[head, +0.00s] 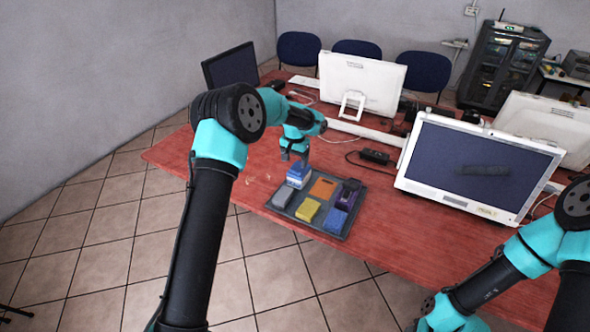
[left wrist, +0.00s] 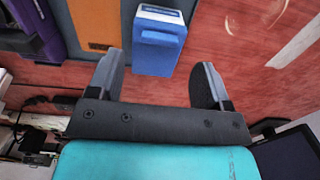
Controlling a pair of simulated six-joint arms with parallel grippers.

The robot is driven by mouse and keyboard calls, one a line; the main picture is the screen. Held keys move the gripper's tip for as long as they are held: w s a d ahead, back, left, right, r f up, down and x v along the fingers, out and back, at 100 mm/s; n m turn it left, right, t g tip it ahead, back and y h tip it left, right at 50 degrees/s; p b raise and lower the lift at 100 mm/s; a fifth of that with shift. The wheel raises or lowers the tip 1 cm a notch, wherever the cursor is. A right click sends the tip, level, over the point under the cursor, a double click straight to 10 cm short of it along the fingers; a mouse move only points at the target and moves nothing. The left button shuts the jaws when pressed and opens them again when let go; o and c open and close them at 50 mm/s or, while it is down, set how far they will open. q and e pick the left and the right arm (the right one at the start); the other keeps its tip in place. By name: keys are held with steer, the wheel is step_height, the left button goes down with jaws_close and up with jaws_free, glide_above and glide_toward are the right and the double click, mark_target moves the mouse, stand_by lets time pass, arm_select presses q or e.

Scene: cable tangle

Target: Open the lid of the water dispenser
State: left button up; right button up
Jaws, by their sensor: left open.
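A small blue and white box-shaped thing (head: 299,176) stands at the back left of a dark tray on the red table. It may be the water dispenser, but I cannot tell for sure. In the left wrist view its blue body (left wrist: 158,47) and white end lie beyond the fingertips, between the two fingers' lines. I cannot make out a separate lid. My left gripper (head: 292,155) is open and empty, pointing down just above this thing. Its two fingers are apart in the left wrist view (left wrist: 163,82). My right arm is at the lower right; its gripper is out of view.
The tray (head: 302,222) also holds an orange piece (head: 323,188), a yellow block (head: 308,209), a purple item (head: 348,193) and blue and grey blocks. The table's left part is clear.

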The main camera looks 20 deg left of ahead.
mark_target(299, 169)
arm_select(q)
step_height(299, 169, down, 5)
stand_by(0.3)
steer(key=c, duration=1.3)
